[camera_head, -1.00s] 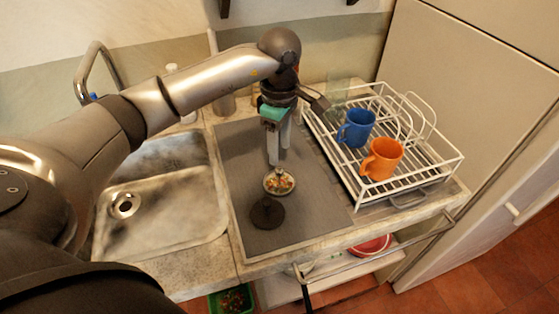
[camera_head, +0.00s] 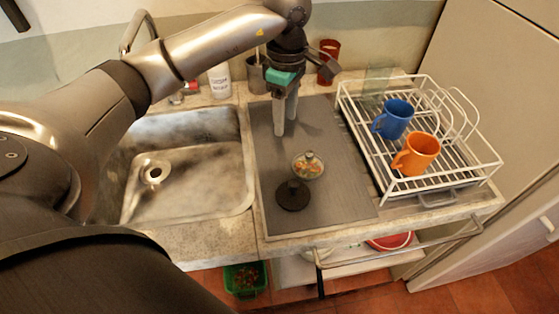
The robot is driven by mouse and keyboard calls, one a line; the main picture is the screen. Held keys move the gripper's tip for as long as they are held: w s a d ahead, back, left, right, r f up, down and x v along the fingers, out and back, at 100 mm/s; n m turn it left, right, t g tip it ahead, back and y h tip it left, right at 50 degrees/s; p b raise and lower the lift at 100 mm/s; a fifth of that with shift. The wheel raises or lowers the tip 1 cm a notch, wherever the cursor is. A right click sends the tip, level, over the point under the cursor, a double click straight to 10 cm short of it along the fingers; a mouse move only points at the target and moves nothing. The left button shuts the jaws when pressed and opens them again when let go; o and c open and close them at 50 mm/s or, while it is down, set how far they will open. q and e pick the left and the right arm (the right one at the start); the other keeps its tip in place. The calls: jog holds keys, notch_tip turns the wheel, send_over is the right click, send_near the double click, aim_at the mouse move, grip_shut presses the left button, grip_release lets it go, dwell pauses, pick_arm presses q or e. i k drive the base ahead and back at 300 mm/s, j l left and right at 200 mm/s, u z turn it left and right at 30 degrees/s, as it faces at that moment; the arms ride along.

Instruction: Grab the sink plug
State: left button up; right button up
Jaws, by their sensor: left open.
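A dark round disc (camera_head: 292,195), which looks like the sink plug, lies on the grey mat (camera_head: 345,205) near the counter's front. Just behind it and slightly right is a small metal strainer (camera_head: 308,168) with colourful scraps in it. Which of the two is the plug I cannot tell for sure. My left gripper (camera_head: 285,127) points down over the mat, behind and left of the strainer, open and empty, with its fingers fairly close together. It appears clear of both pieces. My right gripper is not in view.
A steel sink (camera_head: 205,180) with an open drain (camera_head: 155,172) is on the left. A white dish rack (camera_head: 455,185) with a blue mug (camera_head: 396,116) and an orange mug (camera_head: 420,152) is on the right. A red cup (camera_head: 328,60) stands at the back.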

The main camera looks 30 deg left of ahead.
aim_at(292, 194)
jog(key=u, duration=0.9)
jog(key=i+l, duration=0.1)
jog(key=l, duration=0.15)
jog(key=i+l, duration=0.1)
jog(key=l, duration=0.1)
